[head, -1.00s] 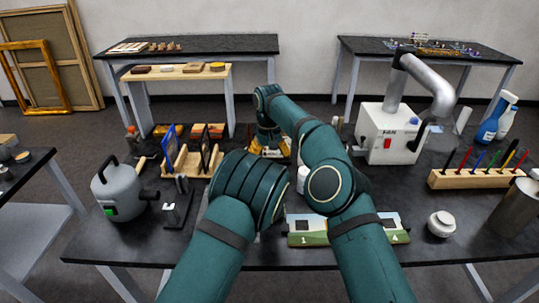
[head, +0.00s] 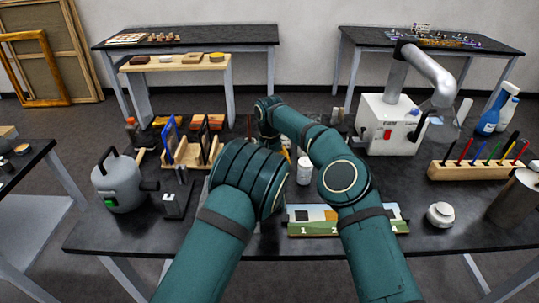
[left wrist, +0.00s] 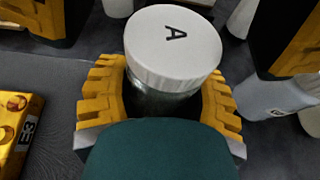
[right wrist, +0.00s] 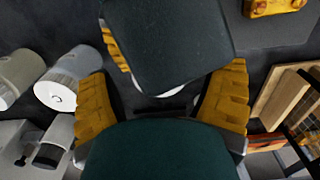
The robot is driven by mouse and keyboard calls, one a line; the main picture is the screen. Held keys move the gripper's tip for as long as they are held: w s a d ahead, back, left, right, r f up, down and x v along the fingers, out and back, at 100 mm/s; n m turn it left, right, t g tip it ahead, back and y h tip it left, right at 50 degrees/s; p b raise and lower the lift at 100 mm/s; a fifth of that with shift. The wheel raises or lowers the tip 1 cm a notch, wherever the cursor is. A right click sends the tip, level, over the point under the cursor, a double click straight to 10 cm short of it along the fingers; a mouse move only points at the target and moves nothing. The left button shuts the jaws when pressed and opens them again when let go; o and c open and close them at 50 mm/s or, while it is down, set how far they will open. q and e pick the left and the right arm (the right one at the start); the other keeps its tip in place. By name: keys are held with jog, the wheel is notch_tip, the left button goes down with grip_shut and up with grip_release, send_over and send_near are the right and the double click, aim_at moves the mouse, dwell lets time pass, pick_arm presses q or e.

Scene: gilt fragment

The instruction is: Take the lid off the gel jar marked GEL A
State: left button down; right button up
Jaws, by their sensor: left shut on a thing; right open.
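The jar with a white lid (left wrist: 172,48) marked A stands between the yellow fingers of my left gripper (left wrist: 163,92) in the left wrist view. The left gripper is shut on the jar's darker body (left wrist: 160,102), below the lid, and the lid is on. My right gripper (right wrist: 165,88) is open; its yellow fingers also show at the top corners of the left wrist view, beyond the jar. In the right wrist view a white edge, probably the lid, shows between its fingers, partly covered by my left gripper. In the head view my arms hide this jar.
Other white-lidded jars stand close by, one behind my arms (head: 304,172) and one marked C (right wrist: 57,96). A yellow block labelled E3 (left wrist: 18,132) lies near the left gripper. A wooden rack (head: 190,152) and a fan unit (head: 392,126) flank the arms.

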jog(key=shift+f, duration=0.2)
jog(key=c, duration=1.3)
jog(key=n, duration=0.6)
jog(key=shift+r, duration=0.35)
jog(key=shift+r, duration=0.8)
jog(key=shift+r, duration=0.1)
